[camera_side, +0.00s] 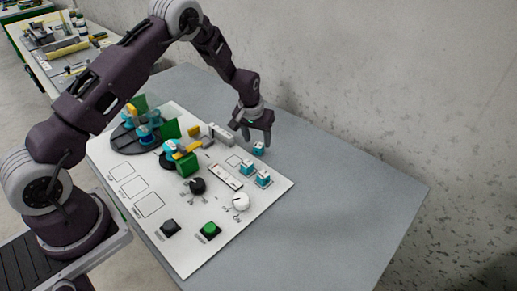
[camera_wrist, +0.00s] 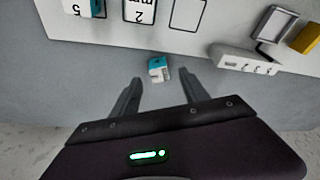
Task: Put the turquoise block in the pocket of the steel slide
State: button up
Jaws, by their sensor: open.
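A small turquoise block (camera_side: 259,148) with a pale face lies on the grey table just off the white board's edge. In the wrist view this block (camera_wrist: 158,68) shows between and just beyond my fingertips. My gripper (camera_side: 257,138) is open above it, fingers pointing down; in the wrist view the gripper (camera_wrist: 163,84) has an empty gap between its fingers. A steel frame with an open pocket (camera_wrist: 273,24) stands on the board at the upper right of the wrist view, beside a yellow piece (camera_wrist: 309,38). In the side view the grey slide (camera_side: 220,132) is left of my gripper.
Two more turquoise-and-white blocks (camera_side: 247,166) (camera_side: 263,179) sit on the white board (camera_side: 150,245). A pale bar with holes (camera_wrist: 248,63) lies at the board's edge. A dark turntable (camera_side: 125,142), green blocks (camera_side: 188,165), knobs and buttons fill the board. The table right of it is clear.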

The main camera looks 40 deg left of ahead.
aim_at(257, 145)
jog(key=x, duration=0.2)
jog(key=shift+f, duration=0.35)
grip_shut()
jog(key=shift+r, duration=0.1)
notch_tip(257, 145, up, 10)
jog(key=s+a+n+g+y, duration=0.1)
jog(key=s+a+n+g, duration=0.1)
jog(key=s+a+n, duration=0.45)
jog(key=s+a+n+g+y, duration=0.1)
jog(key=s+a+n, duration=0.2)
jog(key=a+n, duration=0.5)
jog(key=shift+m, duration=0.45)
jog(key=x, duration=0.5)
jog(key=d+x, duration=0.1)
jog(key=x, duration=0.2)
jog(key=shift+a+f, duration=0.15)
jog(key=shift+f, duration=0.25)
